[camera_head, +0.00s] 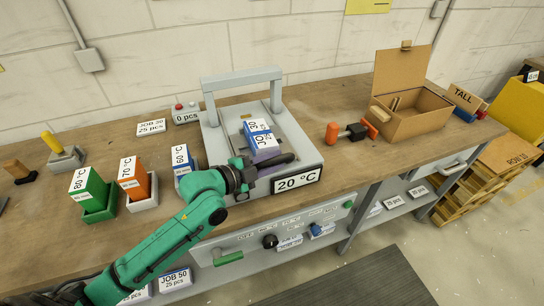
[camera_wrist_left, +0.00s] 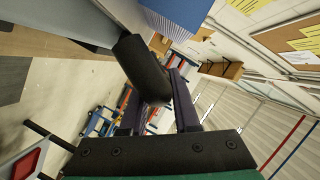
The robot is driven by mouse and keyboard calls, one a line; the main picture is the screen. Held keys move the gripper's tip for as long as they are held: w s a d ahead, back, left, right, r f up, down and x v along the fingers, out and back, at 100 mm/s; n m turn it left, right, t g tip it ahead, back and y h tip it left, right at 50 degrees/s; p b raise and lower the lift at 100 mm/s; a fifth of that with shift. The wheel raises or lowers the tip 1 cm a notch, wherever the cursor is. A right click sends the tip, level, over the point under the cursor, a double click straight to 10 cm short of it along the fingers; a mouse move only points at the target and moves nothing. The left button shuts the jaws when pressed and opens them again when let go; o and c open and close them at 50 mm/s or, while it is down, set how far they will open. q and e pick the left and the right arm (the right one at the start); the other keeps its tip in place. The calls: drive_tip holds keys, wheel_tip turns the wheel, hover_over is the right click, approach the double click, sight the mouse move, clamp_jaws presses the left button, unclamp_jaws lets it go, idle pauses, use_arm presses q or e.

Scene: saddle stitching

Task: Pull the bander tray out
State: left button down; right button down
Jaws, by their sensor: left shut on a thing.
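The bander (camera_head: 304,143) is a light grey machine with an arch over its bed and a "20 °C" plate at its front. A blue and white stack labelled JOB 30 (camera_head: 258,131) lies on its bed, in front of the arch; the blue side of a stack (camera_wrist_left: 180,8) shows at the top of the left wrist view. The black handle (camera_head: 282,160) is at the bander's front edge. My left gripper (camera_head: 262,163) is shut on this handle, which lies between its fingers in the left wrist view (camera_wrist_left: 145,70). The tray itself is mostly hidden by the stack and gripper. My right gripper is out of view.
Left of the bander stand a blue "60 °C" block (camera_head: 182,158), an orange "70 °C" block (camera_head: 131,170) and a green "80 °C" block (camera_head: 86,182). An orange-handled tool (camera_head: 345,131) and open carton (camera_head: 415,112) are at right. Bench front is clear right of the plate.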

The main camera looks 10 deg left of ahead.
use_arm(q)
drive_tip(key=c, duration=0.7)
unclamp_jaws()
drive_tip(key=shift+o, duration=0.2)
drive_tip(key=shift+a, duration=0.1)
